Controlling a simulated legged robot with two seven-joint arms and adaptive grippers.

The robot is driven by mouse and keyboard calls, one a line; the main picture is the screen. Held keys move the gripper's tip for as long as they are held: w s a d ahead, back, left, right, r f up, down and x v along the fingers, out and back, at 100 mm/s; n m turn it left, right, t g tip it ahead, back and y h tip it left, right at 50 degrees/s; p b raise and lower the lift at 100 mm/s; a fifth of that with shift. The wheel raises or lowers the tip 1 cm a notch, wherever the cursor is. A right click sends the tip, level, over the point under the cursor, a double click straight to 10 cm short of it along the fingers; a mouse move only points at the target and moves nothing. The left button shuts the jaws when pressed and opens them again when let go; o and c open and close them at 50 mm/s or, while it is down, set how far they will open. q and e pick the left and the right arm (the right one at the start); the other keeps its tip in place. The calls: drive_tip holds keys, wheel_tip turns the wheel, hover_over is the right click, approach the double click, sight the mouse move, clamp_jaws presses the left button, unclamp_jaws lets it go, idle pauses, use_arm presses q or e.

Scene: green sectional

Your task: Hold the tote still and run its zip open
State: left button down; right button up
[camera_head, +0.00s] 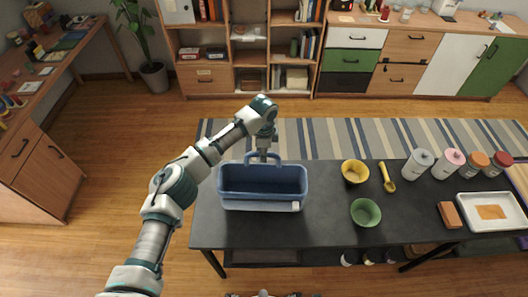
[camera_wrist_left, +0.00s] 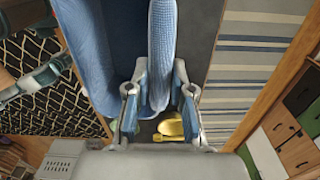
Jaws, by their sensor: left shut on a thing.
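The blue tote (camera_head: 228,183) stands on the dark table, its top facing me and its dark blue inside showing. A pale strip runs along its near side, with a small white piece (camera_head: 295,206) at the right end; I cannot tell whether this is the zip pull. My left gripper (camera_head: 264,156) is at the tote's far side, shut on the raised blue handle (camera_head: 279,157). In the left wrist view the blue handle (camera_wrist_left: 162,50) runs between the fingers of my left gripper (camera_wrist_left: 160,105), beside the tote's wall (camera_wrist_left: 85,50). My right gripper is not in view.
The table (camera_head: 320,215) also holds a yellow bowl (camera_head: 354,171), a yellow scoop (camera_head: 386,177), a green bowl (camera_head: 366,212), several jars, a brown block (camera_head: 449,215) and a white tray (camera_head: 465,217). The table surface just right of the tote is clear.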

use_arm(q)
drive_tip(key=shift+f, duration=1.95)
